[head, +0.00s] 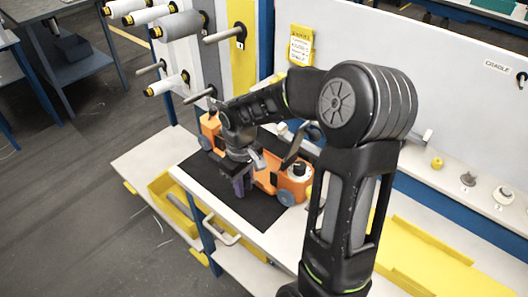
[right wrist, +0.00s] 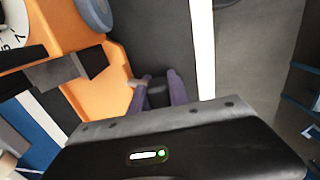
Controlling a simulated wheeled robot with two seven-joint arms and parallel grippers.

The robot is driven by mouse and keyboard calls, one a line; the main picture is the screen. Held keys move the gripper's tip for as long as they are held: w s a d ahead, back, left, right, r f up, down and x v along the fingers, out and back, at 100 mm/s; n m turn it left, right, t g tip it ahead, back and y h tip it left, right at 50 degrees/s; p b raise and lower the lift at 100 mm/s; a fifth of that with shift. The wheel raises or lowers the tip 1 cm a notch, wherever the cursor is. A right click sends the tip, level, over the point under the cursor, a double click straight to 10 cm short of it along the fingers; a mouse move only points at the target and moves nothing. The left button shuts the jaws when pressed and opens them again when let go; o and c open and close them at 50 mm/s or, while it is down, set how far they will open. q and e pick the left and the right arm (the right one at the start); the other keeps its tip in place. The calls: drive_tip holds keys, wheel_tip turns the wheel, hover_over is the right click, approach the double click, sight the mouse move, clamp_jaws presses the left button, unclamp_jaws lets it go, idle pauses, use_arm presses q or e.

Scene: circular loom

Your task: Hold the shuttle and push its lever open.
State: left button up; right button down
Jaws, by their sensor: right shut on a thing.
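The orange shuttle (head: 266,180) lies on a dark mat on the bench, with blue-grey wheels and a white round piece at its right end. My right gripper (head: 240,188) reaches down at the shuttle's middle and hides part of it. In the right wrist view its purple fingers (right wrist: 160,88) are closed around a dark part beside the shuttle's orange body (right wrist: 85,30). A black bar (head: 295,146) rises at the shuttle's right part; I cannot tell for certain that it is the lever. My left gripper is not in view.
The dark mat (head: 262,214) is bare in front of the shuttle. Spools on pegs (head: 178,25) stick out at the back left. Yellow trays (head: 178,212) sit below the bench. Small parts (head: 468,180) stand on the ledge at the right, along a white panel.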

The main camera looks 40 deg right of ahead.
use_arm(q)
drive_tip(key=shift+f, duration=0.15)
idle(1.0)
